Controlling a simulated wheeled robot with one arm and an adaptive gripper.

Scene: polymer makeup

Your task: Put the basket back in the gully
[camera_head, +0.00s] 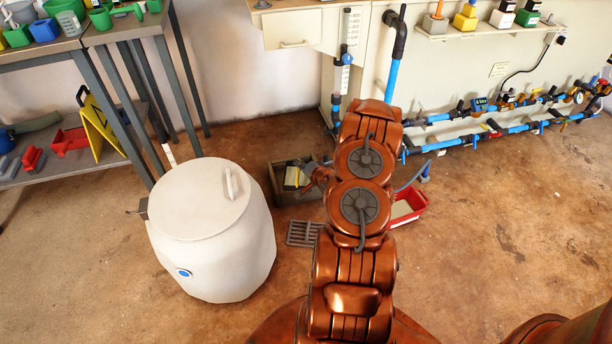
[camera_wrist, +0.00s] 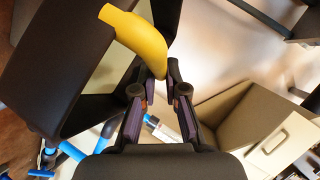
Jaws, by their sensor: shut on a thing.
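In the wrist view my gripper (camera_wrist: 157,82) has its fingertips closed by the end of a yellow curved handle on a dark, box-like thing. I take this to be the basket (camera_wrist: 70,65); it fills the left of that view, tilted. In the head view a yellow patch (camera_head: 297,177) shows at an open grey-brown box on the floor, which seems to be the gully (camera_head: 276,186). My arm hides its right part, so I cannot tell whether the basket is inside or above it. A slotted grate (camera_head: 302,232) lies flat on the floor in front.
A large white lidded drum (camera_head: 215,240) stands left of the grate. A red tray (camera_head: 413,205) sits right of my arm. Blue pipes (camera_head: 470,135) run along the wall. A metal table (camera_head: 85,38) is at the left. The floor at right is clear.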

